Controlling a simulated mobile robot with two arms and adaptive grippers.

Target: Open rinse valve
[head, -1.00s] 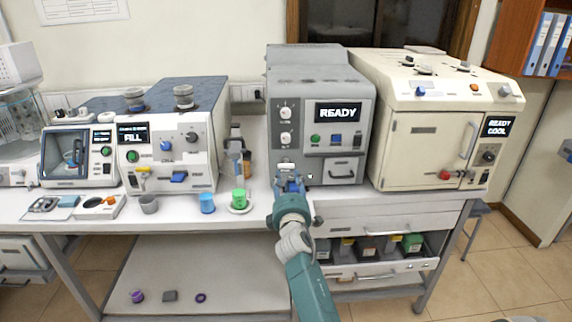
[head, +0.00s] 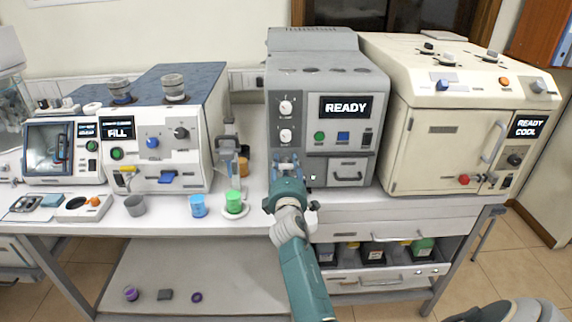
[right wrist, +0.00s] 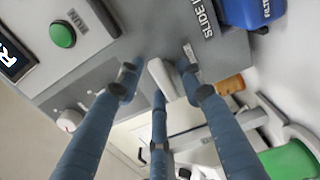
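My right gripper (head: 285,161) is at the lower left of the front of the grey machine (head: 327,88) with the READY display. In the right wrist view its blue fingers (right wrist: 160,80) are spread, with a pale grey lever-like part (right wrist: 162,76) between two of them. Whether they touch it I cannot tell. That part lies beside a label starting with SLIDE. In the head view the gripper hides it. No readable label names a rinse valve.
A green cup (head: 233,202) and a blue cup (head: 198,206) stand left of my arm, with an amber jar (head: 243,167) behind. The FILL machine (head: 160,140) is to the left, a cream oven (head: 440,130) to the right. Drawers (head: 365,228) lie below the bench.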

